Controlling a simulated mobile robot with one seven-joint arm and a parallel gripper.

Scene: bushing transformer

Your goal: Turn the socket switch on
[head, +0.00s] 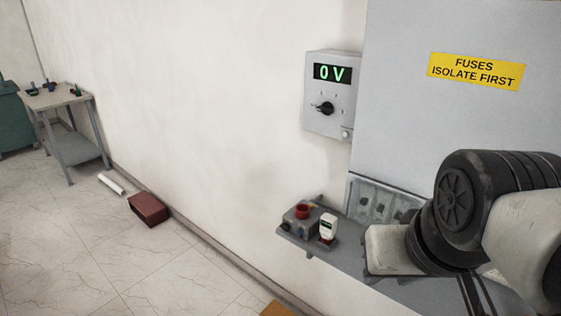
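A grey panel (353,207) with a row of small grey fittings (379,208) sits low on the wall under the large grey cabinet. The fittings may be sockets or switches; they are too small and dim to tell which, or whether any is on. My arm covers the right end of this row. My arm, with pale links and a black joint, fills the right of the head view in front of the panel and shelf. I cannot make out gripper fingers; thin dark parts show at the lower right edge of the arm.
A meter box (326,118) reads 0 V above a black knob. A grey shelf (350,262) holds a box with a red button (303,211) and a small white device (328,228). A red box (149,209) lies on the floor; a workbench (57,98) stands far left. The middle floor is clear.

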